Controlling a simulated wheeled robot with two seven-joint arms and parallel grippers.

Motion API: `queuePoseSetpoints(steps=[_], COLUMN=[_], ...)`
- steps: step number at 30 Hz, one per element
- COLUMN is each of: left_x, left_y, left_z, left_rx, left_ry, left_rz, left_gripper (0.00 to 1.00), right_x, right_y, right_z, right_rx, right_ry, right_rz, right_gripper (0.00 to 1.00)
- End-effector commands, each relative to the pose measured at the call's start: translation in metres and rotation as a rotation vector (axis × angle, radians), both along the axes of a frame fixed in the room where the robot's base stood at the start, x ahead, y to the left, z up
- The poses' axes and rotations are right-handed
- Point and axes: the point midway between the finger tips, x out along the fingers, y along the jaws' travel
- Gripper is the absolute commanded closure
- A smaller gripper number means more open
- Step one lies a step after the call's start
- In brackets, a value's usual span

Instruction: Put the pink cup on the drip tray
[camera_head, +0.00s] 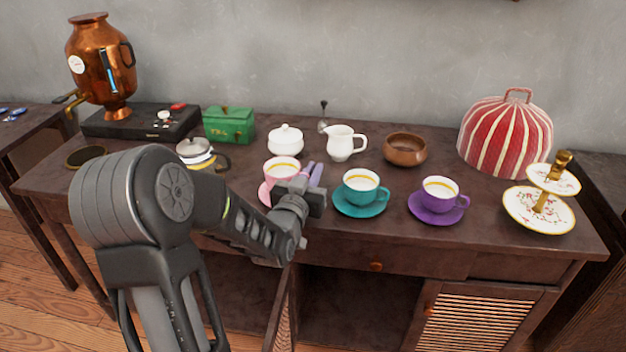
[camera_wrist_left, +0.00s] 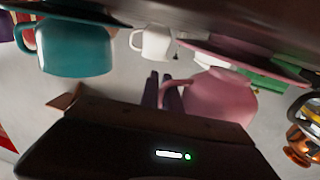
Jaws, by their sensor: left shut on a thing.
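The pink cup (camera_head: 281,170), with pale liquid and a yellow band inside, is at its pink saucer (camera_head: 264,194) in the head view. My left gripper (camera_head: 312,173) is at the cup's right side, its jaws shut on the cup's handle. In the left wrist view, which is upside down, the fingers (camera_wrist_left: 158,90) meet the handle of the pink cup (camera_wrist_left: 222,98). Whether the cup touches the saucer is hard to tell. The drip tray (camera_head: 86,157) is a small dark round dish with a brass rim, at the table's left. My right gripper is out of view.
A copper samovar (camera_head: 100,70) stands behind the tray. A glass-and-metal pot (camera_head: 195,150) stands between tray and pink cup. A green box (camera_head: 229,125) and white sugar bowl (camera_head: 285,140) are behind. Teal (camera_head: 361,187) and purple (camera_head: 439,192) cups stand to the right.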

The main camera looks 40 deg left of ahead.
Motion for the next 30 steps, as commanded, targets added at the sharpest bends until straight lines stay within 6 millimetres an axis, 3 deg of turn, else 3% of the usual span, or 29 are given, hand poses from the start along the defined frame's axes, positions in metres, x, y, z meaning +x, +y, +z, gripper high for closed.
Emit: queuePoseSetpoints(steps=[1,3,16,17,24,30], left_x=[0.0002,0.0002,0.0001,0.0000,0.0000,0.0000], left_y=[-0.0001,0.0000,0.0002,0.0002,0.0003,0.0003], left_z=[-0.0119,-0.0174,-0.0210,-0.0204,-0.0198,-0.0198], left_rx=[0.000,0.000,0.002,0.001,0.000,0.000], left_ry=[0.000,-0.001,-0.002,-0.002,-0.001,-0.001], left_rz=[0.000,0.000,0.000,0.001,0.001,0.001], left_gripper=[1.00,1.00,1.00,0.92,0.72,0.72], right_x=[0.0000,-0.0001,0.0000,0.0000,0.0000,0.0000], right_y=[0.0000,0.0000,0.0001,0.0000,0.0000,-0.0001], right_z=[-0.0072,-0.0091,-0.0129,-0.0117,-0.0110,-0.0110], right_rx=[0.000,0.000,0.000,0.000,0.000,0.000], right_ry=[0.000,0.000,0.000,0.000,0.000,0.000], right_rz=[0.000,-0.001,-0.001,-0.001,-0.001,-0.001], right_gripper=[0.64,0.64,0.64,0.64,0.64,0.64])
